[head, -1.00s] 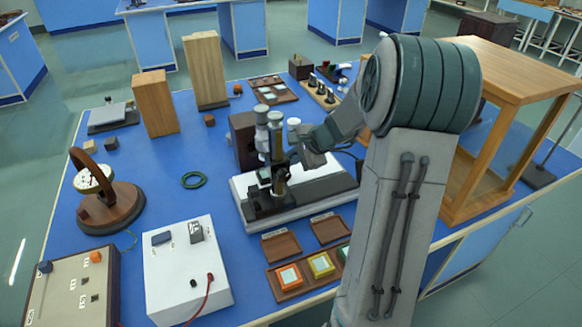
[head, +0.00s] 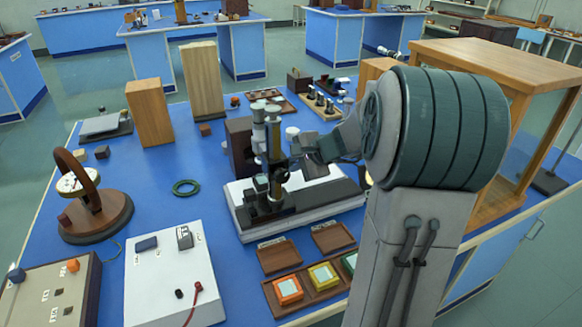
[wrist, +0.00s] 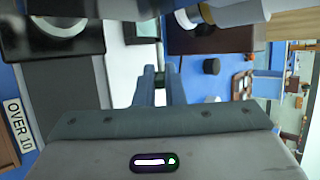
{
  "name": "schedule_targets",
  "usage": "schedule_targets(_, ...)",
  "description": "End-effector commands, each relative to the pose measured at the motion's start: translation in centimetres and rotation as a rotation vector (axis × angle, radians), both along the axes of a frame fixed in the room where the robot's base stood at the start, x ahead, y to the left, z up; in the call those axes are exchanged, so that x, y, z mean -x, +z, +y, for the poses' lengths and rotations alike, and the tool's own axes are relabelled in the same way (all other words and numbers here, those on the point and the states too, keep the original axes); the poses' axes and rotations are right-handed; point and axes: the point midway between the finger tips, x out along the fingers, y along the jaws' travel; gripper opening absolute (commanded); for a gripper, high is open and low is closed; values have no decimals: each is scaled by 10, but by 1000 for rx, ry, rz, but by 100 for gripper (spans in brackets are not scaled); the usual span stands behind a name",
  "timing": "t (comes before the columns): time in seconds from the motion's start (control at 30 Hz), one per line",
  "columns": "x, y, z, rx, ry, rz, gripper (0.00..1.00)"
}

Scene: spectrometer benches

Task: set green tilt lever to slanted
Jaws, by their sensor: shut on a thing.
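A microscope-like instrument (head: 260,138) with a grey upright tube and black base stands on a white slab on the blue bench. My gripper (head: 289,166) reaches in from the right, close beside its column. In the wrist view, the two blue-grey fingers of my gripper (wrist: 161,78) are closed on a small dark green piece (wrist: 160,77), which looks like the green tilt lever. Most of the lever is hidden between the fingertips, and its slant cannot be read in either view.
A white box (head: 172,272) with a red lead is at the front, beside a tray of coloured tiles (head: 318,277). A green ring (head: 187,187) lies left of the instrument. Wooden blocks (head: 150,113) stand behind. A wooden frame (head: 490,60) is at the right.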

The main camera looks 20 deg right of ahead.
Motion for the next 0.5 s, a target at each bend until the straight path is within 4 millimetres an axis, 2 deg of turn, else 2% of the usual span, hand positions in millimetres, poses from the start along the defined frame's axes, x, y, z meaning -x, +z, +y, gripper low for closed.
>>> schedule_targets(0.07, -1, 2, -1, 1, -2, -3, 0)
schedule_targets(0.1, -1, 2, -1, 1, -2, -3, 12)
schedule_targets(0.17, -1, 2, 0, 1, -2, -3, 29)
schedule_targets(0.2, -1, 2, 0, 1, -1, -2, 31)
schedule_targets(0.5, 1, 2, -1, 0, -1, -1, 31)
